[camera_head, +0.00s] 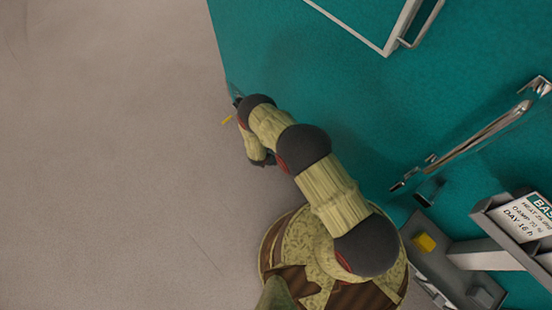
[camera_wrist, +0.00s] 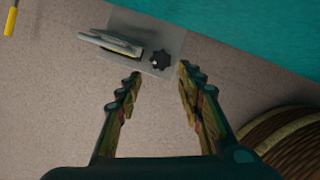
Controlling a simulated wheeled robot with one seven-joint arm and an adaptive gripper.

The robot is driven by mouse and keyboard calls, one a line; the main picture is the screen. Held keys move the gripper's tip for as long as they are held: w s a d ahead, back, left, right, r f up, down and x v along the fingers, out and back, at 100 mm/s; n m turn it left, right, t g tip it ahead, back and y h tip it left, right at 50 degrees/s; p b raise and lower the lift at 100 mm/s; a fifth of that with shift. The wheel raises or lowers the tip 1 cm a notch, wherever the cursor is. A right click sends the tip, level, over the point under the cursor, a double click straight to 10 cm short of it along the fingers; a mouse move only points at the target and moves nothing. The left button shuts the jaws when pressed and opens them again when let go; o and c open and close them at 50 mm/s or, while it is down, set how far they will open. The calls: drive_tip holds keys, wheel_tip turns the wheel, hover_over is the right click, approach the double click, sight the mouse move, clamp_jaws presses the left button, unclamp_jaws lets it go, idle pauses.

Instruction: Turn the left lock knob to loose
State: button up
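A black, lobed lock knob (camera_wrist: 160,60) sits on a grey plate (camera_wrist: 174,39) in the wrist view, with a small pale mark on its left side. Whether it is the left lock knob, and which setting it points to, I cannot tell. A pale lever or handle (camera_wrist: 108,42) lies on the plate left of the knob. My gripper (camera_wrist: 159,75) is open and empty. Its fingertips show on either side of the knob in the picture, the right one close to it; contact cannot be judged. In the head view my arm hides most of this spot.
A teal panel (camera_head: 330,90) carries a long metal handle (camera_head: 475,140). A grey shelf with a lettered sign (camera_head: 528,216) and a yellow block (camera_head: 424,242) stand at lower right. A yellow-handled item (camera_wrist: 11,20) is at upper left in the wrist view. Grey floor at left is clear.

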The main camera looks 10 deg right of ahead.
drive_tip(key=b+x, duration=0.4)
drive_tip(key=x, duration=0.4)
drive_tip(key=shift+r, duration=0.1)
drive_tip(key=shift+c, duration=1)
drive_tip(key=c, duration=0.7)
